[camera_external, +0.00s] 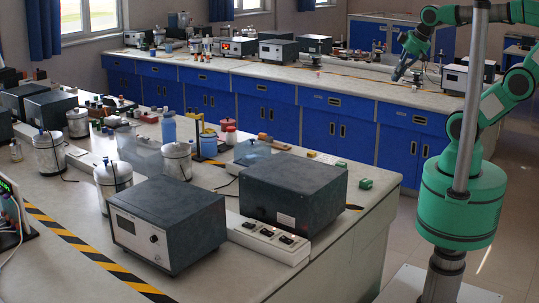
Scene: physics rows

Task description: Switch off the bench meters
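A dark-topped bench meter (165,225) stands at the front of the near bench; its pale front panel has a small dark display and a round knob. On the far bench, a boxy instrument (238,47) shows a red-orange glow on its front. At the left edge, part of a device with lit green digits (8,187) is cut off by the frame. More boxy instruments (278,52) stand along the far bench, too small to read. My gripper (397,76) points down above the right part of the far bench, apart from the instruments; its fingers are too small to read.
A dark box (293,190) stands beside the front meter, behind a white socket strip (268,238). Metal canisters (113,182), a blue bottle (168,127) and small parts crowd the near bench (60,265). A pole (473,100) stands before my arm. An aisle separates the benches.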

